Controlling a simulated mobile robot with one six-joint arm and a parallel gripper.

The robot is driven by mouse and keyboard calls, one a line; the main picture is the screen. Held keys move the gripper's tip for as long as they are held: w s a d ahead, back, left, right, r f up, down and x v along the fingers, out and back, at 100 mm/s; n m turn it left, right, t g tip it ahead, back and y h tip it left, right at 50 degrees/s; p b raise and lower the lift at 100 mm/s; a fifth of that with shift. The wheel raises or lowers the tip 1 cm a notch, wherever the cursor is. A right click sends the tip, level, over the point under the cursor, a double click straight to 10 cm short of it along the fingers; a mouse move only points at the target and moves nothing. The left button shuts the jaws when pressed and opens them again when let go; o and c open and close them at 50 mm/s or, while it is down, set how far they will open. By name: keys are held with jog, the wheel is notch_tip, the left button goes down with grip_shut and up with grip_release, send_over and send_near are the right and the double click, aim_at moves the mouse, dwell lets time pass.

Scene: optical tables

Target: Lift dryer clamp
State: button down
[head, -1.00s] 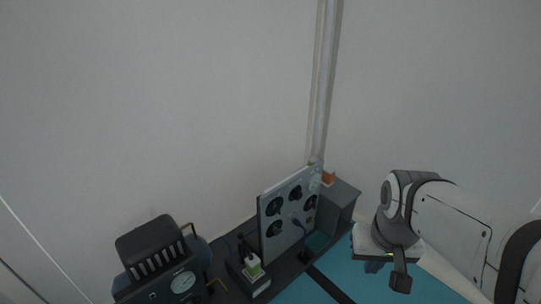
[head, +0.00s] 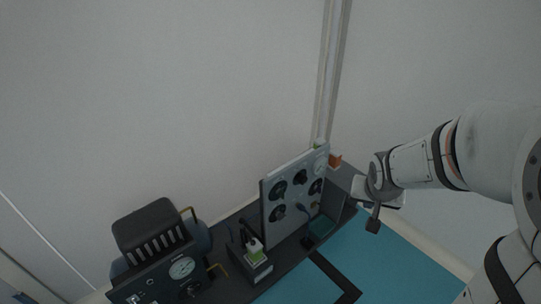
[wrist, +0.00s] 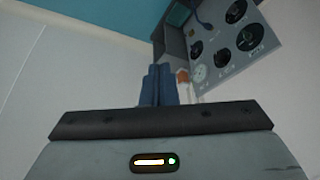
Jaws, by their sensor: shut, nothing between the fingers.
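My gripper shows in the wrist view (wrist: 158,86) as two blue fingers pressed together with nothing between them. In the head view the wrist end of my arm is at the right, in front of the panel's right side; the fingertips are mostly hidden there. I cannot pick out a dryer clamp for certain. A grey upright panel (head: 272,216) with several black dials and a round gauge stands on the bench; it also shows in the wrist view (wrist: 225,76). A small orange block (head: 335,160) is behind its right end. An orange and white piece (wrist: 182,78) shows just right of the fingers.
A black instrument with a gauge (head: 150,283) stands at the lower left. A teal mat (head: 385,262) lies bare at the front right. A vertical pipe (head: 333,75) runs up the wall corner.

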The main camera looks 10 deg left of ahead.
jog(key=w+a+f+t+y+b, duration=0.1)
jog(key=w+a+f+y, duration=0.1)
jog(key=w+a+f, duration=0.3)
jog(key=w+a+f+m+t+y+b, duration=0.1)
jog(key=w+a+f+b, duration=0.1)
jog(key=w+f, duration=0.35)
jog(key=w+a+f+t+y+b, duration=0.1)
jog(key=w+a+f+y, duration=0.15)
jog(key=f, duration=0.45)
jog(key=s+a+f+m+y+b, duration=0.2)
jog(key=s+a+f+y, duration=0.1)
jog(key=a+f, duration=0.3)
jog(key=s+a+f+m+y+b, duration=0.1)
jog(key=s+a+f+y+b, duration=0.1)
jog(key=a+f+y, duration=0.4)
notch_tip(320, 180, down, 4)
jog(key=shift+s+a+f+m, duration=0.1)
jog(key=shift+s+a+m, duration=0.3)
jog(key=shift+s+a, duration=0.25)
jog(key=b+x, duration=0.2)
jog(key=x, duration=0.4)
jog(key=b+x, duration=0.3)
jog(key=x, duration=0.4)
jog(key=shift+f, duration=0.25)
jog(key=shift+w+a, duration=0.2)
jog(key=shift+a, duration=0.25)
